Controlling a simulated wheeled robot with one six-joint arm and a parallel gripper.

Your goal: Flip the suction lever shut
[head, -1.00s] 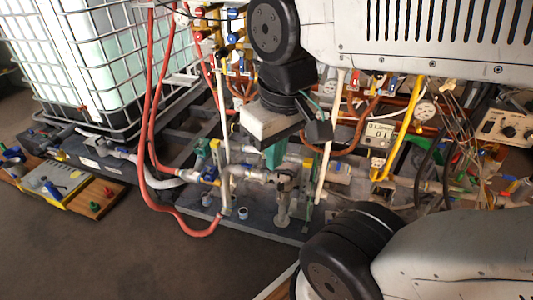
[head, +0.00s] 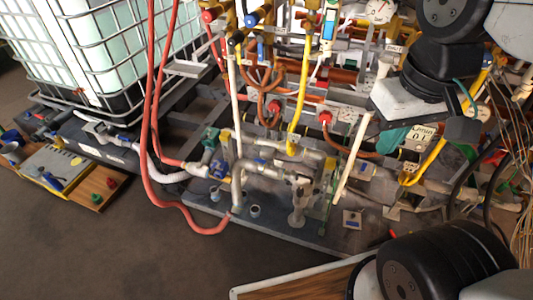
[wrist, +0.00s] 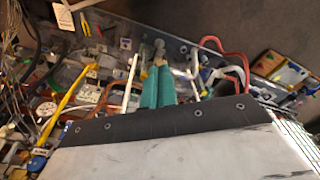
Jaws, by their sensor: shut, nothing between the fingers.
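My gripper (head: 396,142) shows in the head view as teal fingers under a grey-white body, at the right side of the pipework. In the wrist view the two teal fingers (wrist: 161,72) are together with nothing held between them. I cannot tell for sure which part is the suction lever. A small valve with a blue part (head: 218,170) sits at the left end of the grey metal pipes (head: 238,180), left of my gripper and apart from it. Its position, open or shut, is too small to read. In the wrist view, my gripper body hides the lower area.
A caged white tank (head: 95,50) stands at the upper left. Red hoses (head: 150,100) loop down to the skid's front edge. Upright white pipes (head: 352,157) and yellow pipes (head: 300,100) rise from the pipework. Loose wires hang at the right.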

